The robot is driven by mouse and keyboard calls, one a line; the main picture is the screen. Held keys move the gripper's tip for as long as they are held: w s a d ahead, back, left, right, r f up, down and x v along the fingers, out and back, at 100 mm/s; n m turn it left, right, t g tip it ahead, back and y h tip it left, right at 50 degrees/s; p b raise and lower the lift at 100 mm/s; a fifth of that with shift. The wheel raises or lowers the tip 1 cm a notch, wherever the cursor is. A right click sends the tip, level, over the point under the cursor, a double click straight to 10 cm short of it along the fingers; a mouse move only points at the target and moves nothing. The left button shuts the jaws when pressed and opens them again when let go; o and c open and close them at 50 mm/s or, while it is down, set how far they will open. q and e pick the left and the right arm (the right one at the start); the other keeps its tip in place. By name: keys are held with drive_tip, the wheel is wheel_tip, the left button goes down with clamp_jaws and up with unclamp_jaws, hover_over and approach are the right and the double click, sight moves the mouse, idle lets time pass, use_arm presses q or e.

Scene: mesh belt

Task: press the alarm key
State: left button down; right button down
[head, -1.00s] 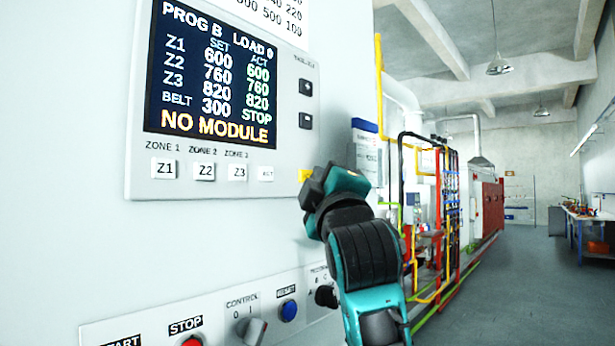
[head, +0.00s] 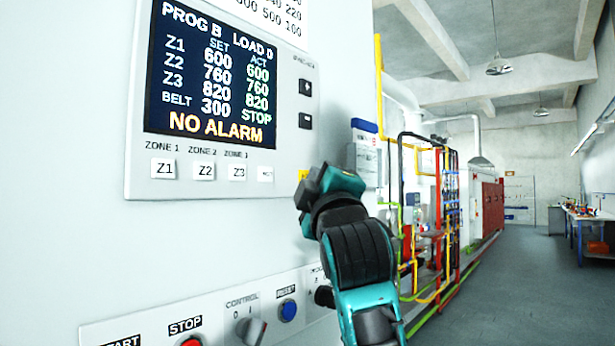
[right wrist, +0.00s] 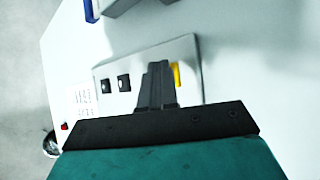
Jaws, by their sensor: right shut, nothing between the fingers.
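The control panel (head: 222,190) is on the pale cabinet wall in the head view. Its screen (head: 209,75) reads "NO ALARM" on the bottom line. A yellow key (head: 303,174) at the lower right of the panel is partly hidden behind my right gripper (head: 316,183); I cannot read a label on it. The yellow key also shows in the right wrist view (right wrist: 179,75), just right of the shut fingers (right wrist: 157,84). The fingers are empty and at the panel; I cannot tell whether they touch it. My left gripper is out of view.
White keys Z1 (head: 164,168), Z2 (head: 203,171), Z3 (head: 239,173) and a smaller white key (head: 266,174) sit in a row left of the yellow key. Below are a red stop button (head: 191,342), control knob (head: 250,330) and blue reset button (head: 288,310).

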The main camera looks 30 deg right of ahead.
drive_tip(key=shift+s+d, duration=0.3)
drive_tip(key=shift+s, duration=0.45)
drive_tip(key=s, duration=0.1)
drive_tip(key=s+d, duration=0.1)
drive_tip(key=s, duration=0.1)
drive_tip(key=s+d, duration=0.1)
drive_tip(key=shift+s, duration=0.3)
idle(0.6)
